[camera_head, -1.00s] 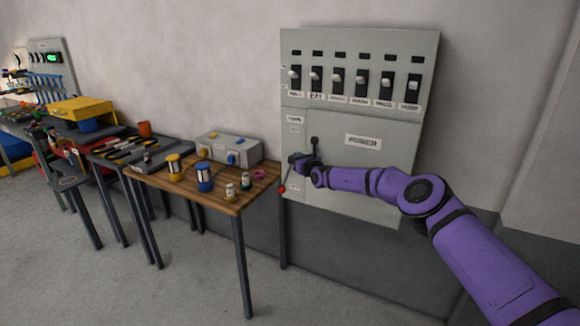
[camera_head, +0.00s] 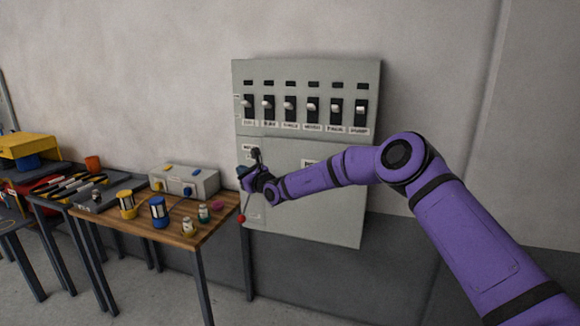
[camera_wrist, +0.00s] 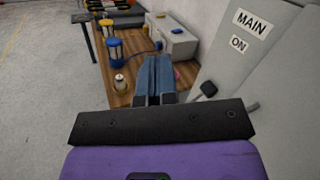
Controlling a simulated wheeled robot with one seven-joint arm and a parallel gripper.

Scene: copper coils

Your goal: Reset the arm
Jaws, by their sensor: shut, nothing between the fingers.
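My purple arm reaches in from the right in the head view. My gripper (camera_head: 245,173) is at the left edge of the grey power panel (camera_head: 330,205), close to a lever with a red knob (camera_head: 241,218) that points down. In the wrist view my gripper (camera_wrist: 157,62) shows its blue fingers together with nothing between them, over the wooden table's right side. Whether the fingers touch the lever or the panel, I cannot tell.
The wooden table (camera_head: 185,238) bears a yellow spool (camera_head: 127,204), a blue spool (camera_head: 159,212), small bottles and a grey box (camera_head: 184,181). The panel carries a row of several switches (camera_head: 312,107). Open floor (camera_wrist: 40,100) lies left of the table.

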